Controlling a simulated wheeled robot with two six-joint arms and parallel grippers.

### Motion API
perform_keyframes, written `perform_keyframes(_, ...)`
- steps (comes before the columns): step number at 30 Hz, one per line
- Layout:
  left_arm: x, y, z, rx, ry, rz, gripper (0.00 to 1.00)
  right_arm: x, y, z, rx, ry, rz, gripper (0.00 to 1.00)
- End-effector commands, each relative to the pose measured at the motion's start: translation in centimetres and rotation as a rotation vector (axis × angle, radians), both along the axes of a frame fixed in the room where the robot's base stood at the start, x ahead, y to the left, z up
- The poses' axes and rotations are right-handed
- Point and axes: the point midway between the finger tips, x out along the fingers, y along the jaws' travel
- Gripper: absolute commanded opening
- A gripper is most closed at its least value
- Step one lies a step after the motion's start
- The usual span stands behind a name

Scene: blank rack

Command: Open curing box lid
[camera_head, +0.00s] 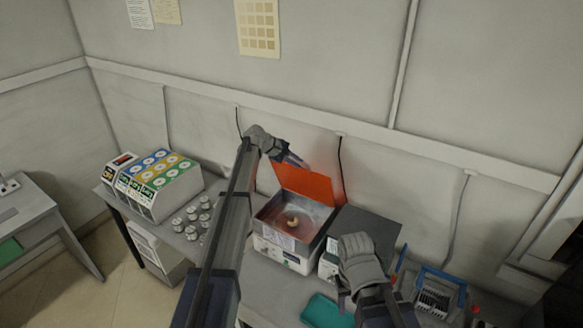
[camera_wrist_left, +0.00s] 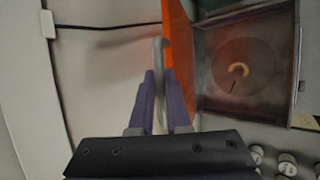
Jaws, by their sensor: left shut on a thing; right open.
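The curing box (camera_head: 275,244) stands on the bench, a grey box with an open top. Its orange lid (camera_head: 307,184) is raised and stands upright at the back. Inside lies a small pale curved piece (camera_head: 292,222) on a round plate, also seen in the left wrist view (camera_wrist_left: 239,69). My left gripper (camera_head: 297,163) is at the lid's upper left, shut on a grey bar-like handle (camera_wrist_left: 158,72) beside the orange lid (camera_wrist_left: 180,60). My right gripper (camera_head: 347,292) is open, right of the box and low over the bench; its fingers are partly hidden.
A rack with coloured round labels (camera_head: 157,182) and several small white jars (camera_head: 192,217) stand left of the box. A dark-topped unit (camera_head: 365,228) is close on its right. The wall is close behind.

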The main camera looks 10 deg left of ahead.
Motion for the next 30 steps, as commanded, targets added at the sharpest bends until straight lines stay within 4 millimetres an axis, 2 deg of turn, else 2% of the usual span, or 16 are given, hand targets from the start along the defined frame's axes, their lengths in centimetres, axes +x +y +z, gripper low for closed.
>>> perform_keyframes(1, 1.0, -0.3, 0.5, -0.001, -0.005, 0.000, 0.00, 0.0, 0.0, 0.4, 0.000, 0.000, -0.001, 0.50)
perform_keyframes(3, 1.6, -0.5, 0.7, 0.000, -0.005, 0.001, 0.00, 0.0, 0.0, 0.6, 0.000, 0.000, -0.002, 0.50)
perform_keyframes(9, 2.6, -1.0, 0.9, 0.001, -0.005, 0.000, 0.00, 0.0, 0.0, 0.9, 0.001, 0.000, -0.005, 0.50)
perform_keyframes(24, 2.8, -1.1, 0.9, 0.000, -0.003, 0.000, 0.00, 0.0, 0.0, 0.9, 0.001, 0.000, -0.006, 0.50)
perform_keyframes(25, 2.8, -1.1, 0.9, 0.000, -0.003, 0.000, 0.16, 0.0, 0.0, 0.9, 0.001, 0.000, -0.006, 0.50)
perform_keyframes(30, 2.8, -1.1, 0.9, 0.001, -0.002, 0.000, 0.35, 0.0, 0.0, 0.9, 0.001, 0.000, -0.006, 0.50)
